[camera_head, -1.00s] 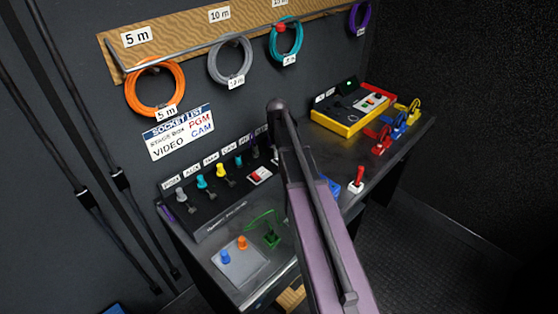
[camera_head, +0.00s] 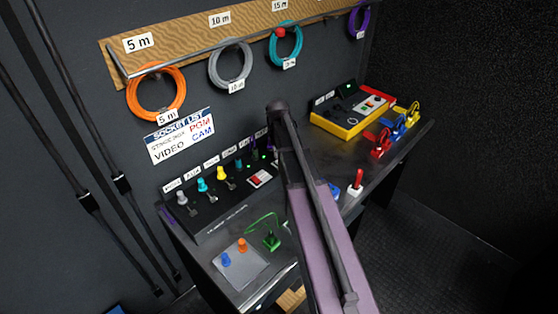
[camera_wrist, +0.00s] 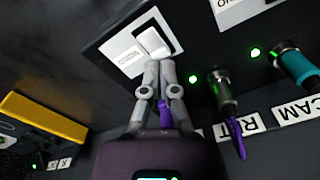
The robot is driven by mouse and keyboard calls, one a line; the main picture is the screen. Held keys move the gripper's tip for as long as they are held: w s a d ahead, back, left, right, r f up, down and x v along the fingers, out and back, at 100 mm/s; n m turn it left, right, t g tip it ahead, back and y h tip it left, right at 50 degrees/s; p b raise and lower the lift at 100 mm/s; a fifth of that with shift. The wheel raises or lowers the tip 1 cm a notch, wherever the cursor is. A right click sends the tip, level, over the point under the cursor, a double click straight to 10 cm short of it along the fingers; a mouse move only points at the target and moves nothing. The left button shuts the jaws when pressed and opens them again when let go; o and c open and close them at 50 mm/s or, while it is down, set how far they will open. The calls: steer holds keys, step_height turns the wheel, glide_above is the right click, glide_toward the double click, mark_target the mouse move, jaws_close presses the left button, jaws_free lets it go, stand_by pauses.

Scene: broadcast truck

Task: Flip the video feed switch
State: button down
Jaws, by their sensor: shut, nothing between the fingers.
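In the wrist view a white rocker switch (camera_wrist: 152,41) sits on a pale labelled plate (camera_wrist: 124,54) on the dark panel. My gripper (camera_wrist: 160,64) is shut and empty, its tips right at the rocker's lower edge; I cannot tell whether they touch it. In the head view a red and white switch (camera_head: 261,178) lies on the socket panel (camera_head: 205,213), left of my arm. My gripper is hidden behind the arm there. Green lights (camera_wrist: 193,78) glow beside the plugs in the wrist view.
Coloured plugs (camera_head: 221,173) line the socket panel, and a teal plug (camera_wrist: 297,66) and a dark plug (camera_wrist: 221,88) are near the gripper. A yellow box (camera_head: 340,121) and red, blue and yellow connectors stand at the right. Cable loops (camera_head: 155,93) hang above.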

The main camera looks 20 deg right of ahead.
mark_target(277, 161)
steer(key=shift+r+p, duration=2.4)
steer(key=shift+r, duration=0.25)
steer(key=s+a+n, duration=0.1)
steer(key=s+a, duration=1.4)
steer(key=s, duration=0.4)
steer(key=shift+s+n, duration=0.3)
steer(key=shift+s, duration=0.05)
